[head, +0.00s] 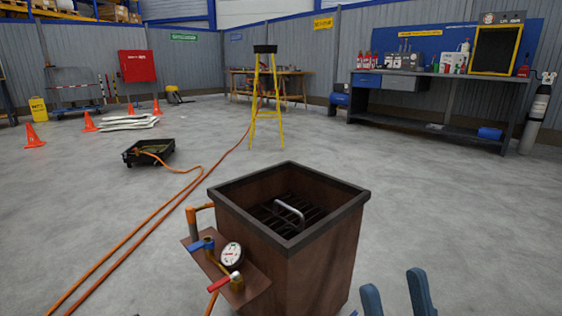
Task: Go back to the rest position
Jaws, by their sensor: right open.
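My right gripper (394,290) shows at the bottom edge, right of centre. Its two blue-grey fingers stand apart with nothing between them. It is in front of and to the right of a brown square burn box (325,265) and appears apart from it. The box has a dark rim, a slatted grate inside and a bent metal bar on the grate. A plate on its left side carries a gauge (232,254), a blue-handled valve (202,243) and a red-handled valve (225,283). My left gripper is not in view.
Orange hoses (150,217) run over the floor left of the box, near a black tray (148,151). A yellow stepladder (266,105) stands behind. A workbench (432,77) and a grey cylinder (537,115) are at the right. Floor (450,210) right of the box is clear.

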